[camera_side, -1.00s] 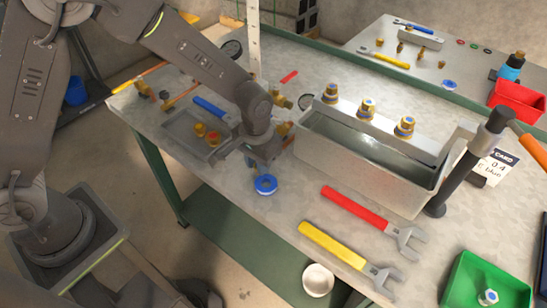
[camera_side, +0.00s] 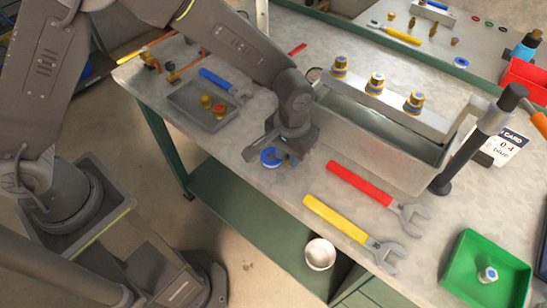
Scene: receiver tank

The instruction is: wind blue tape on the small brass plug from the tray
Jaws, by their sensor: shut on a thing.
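The blue tape roll (camera_side: 268,155) lies at the near edge of the bench, left of the red wrench. My gripper (camera_side: 271,157) is down at the roll, pointing downward, with a finger on either side, and appears shut on it. The wrist hides part of the roll. A brass plug (camera_side: 206,101) and a brass plug with a red top (camera_side: 219,112) stand in the shallow grey tray (camera_side: 182,98), left of my gripper and apart from it.
A red wrench (camera_side: 358,180) and a yellow wrench (camera_side: 335,218) lie to the right. A grey tank (camera_side: 385,145) with brass fittings on its bar stands behind them. A green bin (camera_side: 480,268) is at lower right. A white cup (camera_side: 320,254) is below the bench edge.

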